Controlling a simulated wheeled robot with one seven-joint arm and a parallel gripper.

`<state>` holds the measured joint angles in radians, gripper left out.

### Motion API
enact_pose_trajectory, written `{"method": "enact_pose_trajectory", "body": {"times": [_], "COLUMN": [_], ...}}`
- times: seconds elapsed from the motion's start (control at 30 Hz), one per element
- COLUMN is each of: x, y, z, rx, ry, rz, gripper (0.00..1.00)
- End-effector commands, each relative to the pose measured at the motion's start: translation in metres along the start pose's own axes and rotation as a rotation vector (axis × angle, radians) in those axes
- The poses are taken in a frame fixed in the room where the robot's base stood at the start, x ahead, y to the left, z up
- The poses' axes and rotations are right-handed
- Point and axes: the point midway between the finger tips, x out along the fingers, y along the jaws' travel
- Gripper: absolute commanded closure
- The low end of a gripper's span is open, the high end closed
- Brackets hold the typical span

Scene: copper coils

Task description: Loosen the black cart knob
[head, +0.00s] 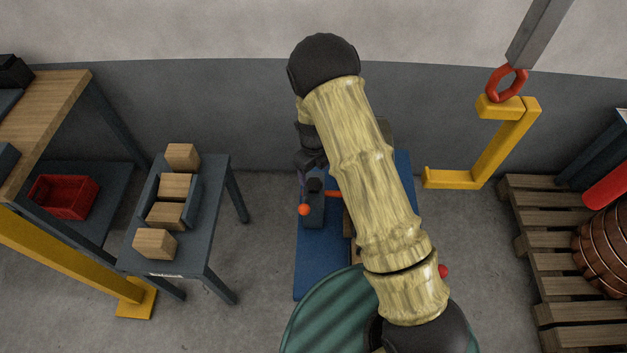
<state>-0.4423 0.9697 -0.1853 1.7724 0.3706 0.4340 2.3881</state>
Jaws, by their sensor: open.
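The blue cart (318,265) stands on the floor in the middle of the head view, largely covered by my arm. A dark upright part (314,208) sits on its left side, with an orange ball (304,210) beside it. My gripper (309,163) is small and dark, left of my arm and just above the dark part in the picture. It is open. Whether it touches anything cannot be told, since my arm hides part of the area.
A grey stand (195,246) with several wooden blocks is at left, near a workbench (60,95) and red bin (64,196). A green round object (325,315) is in front.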

Motion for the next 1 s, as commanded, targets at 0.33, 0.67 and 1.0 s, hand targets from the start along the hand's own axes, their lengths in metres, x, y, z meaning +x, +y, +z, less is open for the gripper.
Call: {"method": "enact_pose_trajectory", "body": {"times": [0.33, 0.67, 1.0], "x": [0.054, 0.061, 0.061], "y": [-0.001, -0.001, -0.001], "z": [-0.001, 0.0, 0.0], "rx": [0.001, 0.0, 0.0], "ry": [0.001, -0.001, 0.0], "rz": [0.001, -0.001, -0.001], "gripper": [0.31, 0.31, 0.76]}}
